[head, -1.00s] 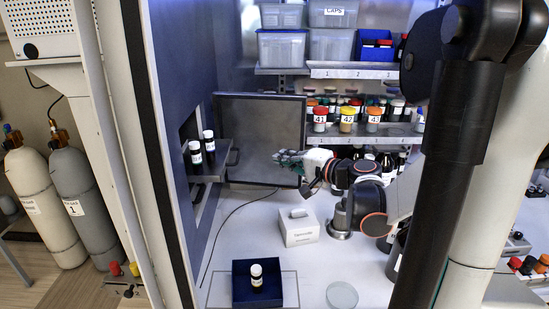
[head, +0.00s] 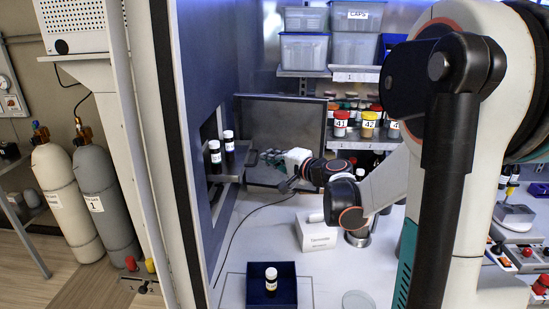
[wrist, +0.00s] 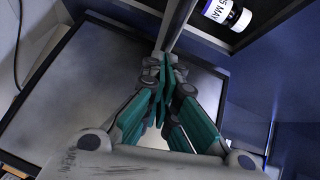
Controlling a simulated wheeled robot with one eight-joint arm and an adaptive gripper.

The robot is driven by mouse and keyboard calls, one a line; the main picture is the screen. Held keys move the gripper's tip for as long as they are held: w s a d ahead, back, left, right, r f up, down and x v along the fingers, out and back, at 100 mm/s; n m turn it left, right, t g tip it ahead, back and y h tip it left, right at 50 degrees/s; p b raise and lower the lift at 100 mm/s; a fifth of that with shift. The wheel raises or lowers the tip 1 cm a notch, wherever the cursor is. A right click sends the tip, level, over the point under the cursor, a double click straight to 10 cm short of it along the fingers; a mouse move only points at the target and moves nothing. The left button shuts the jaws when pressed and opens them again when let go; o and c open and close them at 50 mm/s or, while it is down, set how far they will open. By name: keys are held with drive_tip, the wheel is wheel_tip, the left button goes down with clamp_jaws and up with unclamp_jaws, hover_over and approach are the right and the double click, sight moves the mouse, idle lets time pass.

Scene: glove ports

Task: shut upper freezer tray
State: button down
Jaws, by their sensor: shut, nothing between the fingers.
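The upper freezer tray (head: 222,178) sticks out of the opening in the blue wall at the left of the head view. Two dark bottles with white caps (head: 215,157) stand on it. In the wrist view a labelled bottle (wrist: 228,14) stands in the dark tray at the top right, and a grey bar (wrist: 180,22) runs along the tray's front. My gripper (head: 266,157) is shut and empty, just right of the tray's front end. Its teal fingers (wrist: 165,85) point at the bar in the wrist view; I cannot tell whether they touch it.
The freezer door (head: 287,118) stands open behind my gripper. A white box (head: 318,236), a blue tray (head: 258,299) with a bottle, and a clear dish (head: 357,301) are on the worktop. A dark cable (head: 243,226) curves across it. Shelves with jars are at the back.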

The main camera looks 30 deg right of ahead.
sight(228, 156)
drive_tip(key=w+a, duration=0.2)
drive_tip(key=a, duration=0.1)
drive_tip(key=w+a, duration=0.3)
drive_tip(key=a, duration=0.1)
drive_tip(key=w+a, duration=0.2)
drive_tip(key=a, duration=0.2)
drive_tip(key=shift+w+a+b, duration=0.15)
drive_tip(key=shift+w+b, duration=0.15)
drive_tip(key=shift+b, duration=0.05)
